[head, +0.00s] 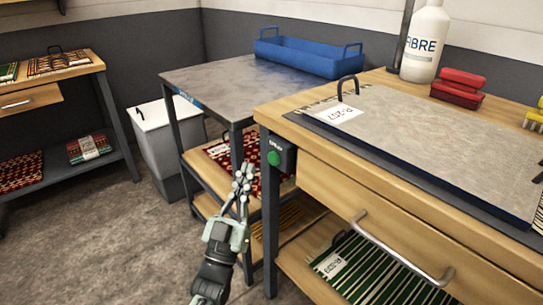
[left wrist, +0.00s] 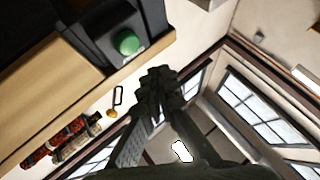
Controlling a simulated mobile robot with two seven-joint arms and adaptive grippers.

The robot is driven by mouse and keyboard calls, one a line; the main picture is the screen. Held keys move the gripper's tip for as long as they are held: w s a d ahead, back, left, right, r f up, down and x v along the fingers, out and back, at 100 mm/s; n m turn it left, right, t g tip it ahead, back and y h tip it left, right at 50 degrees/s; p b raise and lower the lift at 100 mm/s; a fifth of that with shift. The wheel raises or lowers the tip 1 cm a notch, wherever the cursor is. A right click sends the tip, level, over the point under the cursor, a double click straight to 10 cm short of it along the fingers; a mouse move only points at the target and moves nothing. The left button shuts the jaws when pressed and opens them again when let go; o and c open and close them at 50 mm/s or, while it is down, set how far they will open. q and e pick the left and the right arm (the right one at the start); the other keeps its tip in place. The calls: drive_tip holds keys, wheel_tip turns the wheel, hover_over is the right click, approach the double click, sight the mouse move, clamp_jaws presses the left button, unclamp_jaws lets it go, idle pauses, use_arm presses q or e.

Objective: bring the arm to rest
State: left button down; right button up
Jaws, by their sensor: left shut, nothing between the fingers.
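My left gripper (head: 243,180) is shut and empty. In the head view it points up, in front of the workbench's left end, just below and left of a dark switch box with a green button (head: 274,158). A gap shows between the fingertips and the button in the head view. In the left wrist view the shut fingers (left wrist: 160,85) reach up from the bottom, and the green button (left wrist: 127,42) is above and left of them. My right gripper is in neither view.
The wooden workbench (head: 330,180) with a drawer handle (head: 400,255) fills the right side. A grey-topped table (head: 225,85) holds a blue tray (head: 310,55). A white bin (head: 160,140) stands left of it. The floor (head: 90,240) at the left is clear.

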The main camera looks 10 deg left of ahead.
use_arm(q)
drive_tip(key=shift+s+a, duration=0.5)
drive_tip(key=shift+s, duration=0.15)
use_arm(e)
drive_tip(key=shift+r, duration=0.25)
